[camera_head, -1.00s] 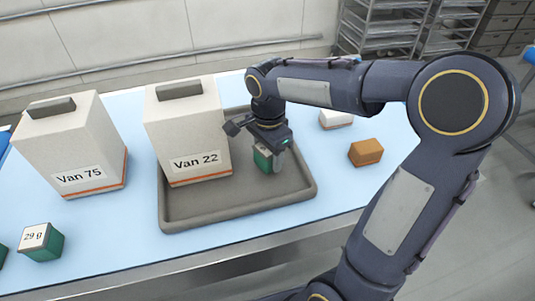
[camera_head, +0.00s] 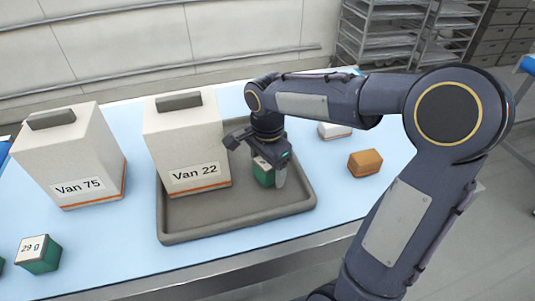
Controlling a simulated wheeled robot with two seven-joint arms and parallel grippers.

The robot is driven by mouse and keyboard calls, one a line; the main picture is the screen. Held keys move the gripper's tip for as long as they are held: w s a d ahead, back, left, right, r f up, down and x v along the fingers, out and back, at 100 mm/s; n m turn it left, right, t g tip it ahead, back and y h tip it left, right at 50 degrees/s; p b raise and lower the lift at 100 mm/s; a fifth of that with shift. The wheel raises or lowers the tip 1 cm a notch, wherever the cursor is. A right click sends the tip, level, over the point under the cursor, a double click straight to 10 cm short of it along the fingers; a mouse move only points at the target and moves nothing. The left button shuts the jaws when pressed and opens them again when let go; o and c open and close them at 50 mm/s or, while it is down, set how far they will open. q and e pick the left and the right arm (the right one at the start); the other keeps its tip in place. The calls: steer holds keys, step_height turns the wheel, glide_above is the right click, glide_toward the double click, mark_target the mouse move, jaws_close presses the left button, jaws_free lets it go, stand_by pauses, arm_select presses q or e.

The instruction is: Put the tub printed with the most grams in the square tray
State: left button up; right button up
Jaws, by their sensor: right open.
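A green tub with a pale top (camera_head: 263,174) stands in the grey square tray (camera_head: 235,222), near the tray's right side. My right gripper (camera_head: 270,172) is over this tub, pointing down, open, with a finger beside its right side. The gripper hides much of the tub's top, so I cannot read its print. Another green tub (camera_head: 40,258) stands on the table at the lower left; its white top reads "29 g". A sliver of a further green thing (camera_head: 2,266) shows at the left edge. My left gripper is out of view.
A tall pale box labelled "Van 22" (camera_head: 187,140) stands at the tray's left part. Another labelled "Van 75" (camera_head: 70,160) stands left of the tray. An orange-brown block (camera_head: 364,163) and a white block (camera_head: 335,131) lie to the right. The blue tabletop's front is clear.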

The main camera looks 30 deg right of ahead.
step_height(320, 180, up, 11)
steer(key=shift+r, duration=0.3)
steer(key=shift+s+r, duration=0.15)
steer(key=shift+s, duration=0.2)
steer(key=s+f+n+t, duration=0.1)
steer(key=s+n, duration=0.2)
steer(key=s+a+f+n+t+y, duration=0.1)
steer(key=s+f+n, duration=0.1)
steer(key=s+n, duration=0.1)
steer(key=s+f+n+t+y, duration=0.1)
steer(key=s+n, duration=0.1)
steer(key=s, duration=0.3)
steer(key=shift+a+f+n, duration=0.15)
steer(key=shift+n, duration=0.25)
steer(key=s+a+f+n+t, duration=0.1)
steer(key=n, duration=0.1)
steer(key=s+a+f+n+y, duration=0.1)
steer(key=s+f+n, duration=0.1)
steer(key=s+a+f+n+t, duration=0.1)
steer(key=s+f, duration=0.1)
steer(key=shift+s+f+n+t+y, duration=0.2)
steer(key=shift+f+n+t+y, duration=0.1)
steer(key=shift+n+y, duration=0.1)
